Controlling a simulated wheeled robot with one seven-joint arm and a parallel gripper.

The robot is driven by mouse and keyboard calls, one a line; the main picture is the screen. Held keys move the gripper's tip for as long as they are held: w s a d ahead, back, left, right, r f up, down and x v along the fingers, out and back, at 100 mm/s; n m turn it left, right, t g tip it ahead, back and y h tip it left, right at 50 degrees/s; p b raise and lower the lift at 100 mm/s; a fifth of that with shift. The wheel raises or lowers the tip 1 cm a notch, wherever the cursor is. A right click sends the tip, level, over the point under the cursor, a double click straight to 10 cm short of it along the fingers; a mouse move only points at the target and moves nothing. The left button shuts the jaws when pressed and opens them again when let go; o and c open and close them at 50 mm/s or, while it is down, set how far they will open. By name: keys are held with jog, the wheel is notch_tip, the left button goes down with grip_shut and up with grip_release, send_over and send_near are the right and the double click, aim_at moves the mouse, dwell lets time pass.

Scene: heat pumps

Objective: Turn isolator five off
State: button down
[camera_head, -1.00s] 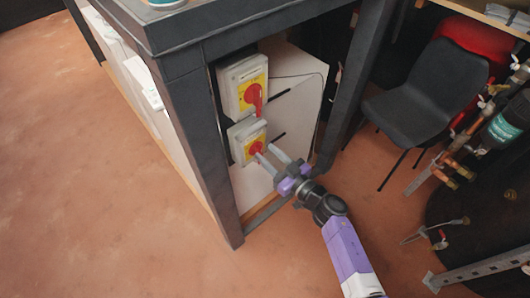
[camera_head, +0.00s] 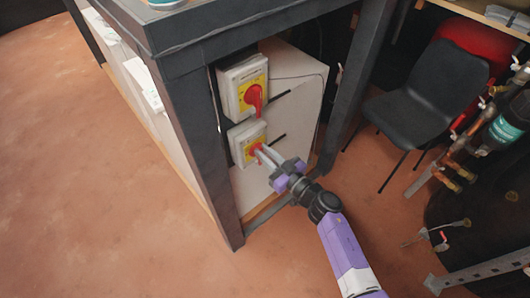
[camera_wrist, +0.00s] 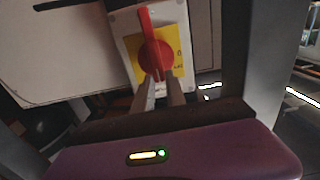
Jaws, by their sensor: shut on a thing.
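Two grey isolator boxes with yellow plates and red rotary handles are mounted one above the other on a white panel under the bench. The upper isolator (camera_head: 242,87) has its red handle (camera_head: 254,97) hanging downward. My gripper (camera_head: 262,152) is at the lower isolator (camera_head: 238,143), its fingers shut on that red handle (camera_wrist: 157,55). In the wrist view the fingers (camera_wrist: 159,88) close around one end of the handle, and the other end points away from them. I cannot read which isolator is number five. The fingers partly hide the lower handle in the head view.
A dark bench frame (camera_head: 185,110) stands around the isolators, with a leg on each side. A black chair (camera_head: 425,90) and pipework (camera_head: 462,160) are at the right. The floor (camera_head: 90,200) at the left is clear.

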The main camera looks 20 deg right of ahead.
aim_at(251, 156)
jog(key=shift+a+n, duration=0.1)
jog(key=shift+n, duration=0.2)
jog(key=n, duration=0.2)
jog(key=a+n, duration=0.1)
jog(key=n, duration=0.2)
jog(key=f+n, duration=0.1)
jog(key=n, duration=0.2)
jog(key=shift+s+a+b, duration=0.3)
jog(key=shift+s+a, duration=0.05)
jog(key=n, duration=0.1)
jog(key=n+b, duration=0.1)
jog(key=n, duration=0.1)
jog(key=f+n, duration=0.1)
jog(key=shift+s+a+n+b, duration=0.1)
jog(key=shift+a+n+b, duration=0.2)
jog(key=shift+n+b, duration=0.1)
jog(key=shift+a+f+n+b, duration=0.15)
jog(key=shift+n+b, duration=0.15)
jog(key=shift+n, duration=0.45)
jog(key=shift+d+f+n+b, duration=0.15)
jog(key=shift+n+b, duration=0.15)
jog(key=shift+n, duration=0.4)
jog(key=shift+a+f+n+b, duration=0.15)
jog(key=shift+n+b, duration=0.15)
jog(key=shift+n, duration=0.45)
jog(key=c, duration=1.4)
grip_release()
jog(key=shift+o, duration=0.2)
